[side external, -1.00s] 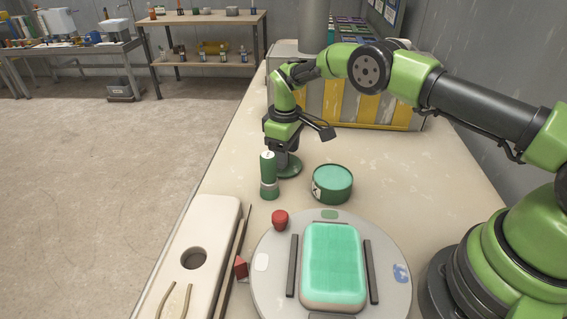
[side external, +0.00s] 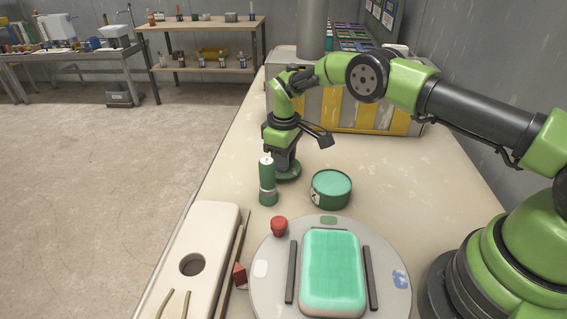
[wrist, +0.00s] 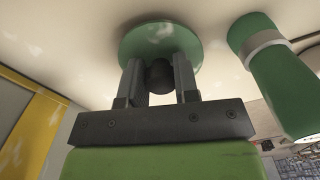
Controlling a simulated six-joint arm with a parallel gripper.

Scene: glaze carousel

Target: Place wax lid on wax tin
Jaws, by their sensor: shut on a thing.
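The wax lid (side external: 289,174) is a round, dark green disc with a dark knob. My gripper (side external: 284,160) points down and is shut on the knob; in the wrist view the two fingers (wrist: 159,75) stand either side of it, with the lid (wrist: 185,40) beyond. I cannot tell whether the lid touches the table. The wax tin (side external: 334,203) is a round green tin with a pale teal top face. It stands on the table to the right of the lid and nearer the camera, apart from it.
A green cylinder with a pale band (side external: 267,181) stands close left of the lid, also in the wrist view (wrist: 285,88). A grey turntable (side external: 385,250) with a teal slab (side external: 333,268) lies in front. A red stopper-like piece (side external: 279,226) is by its edge. Table right of the tin is clear.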

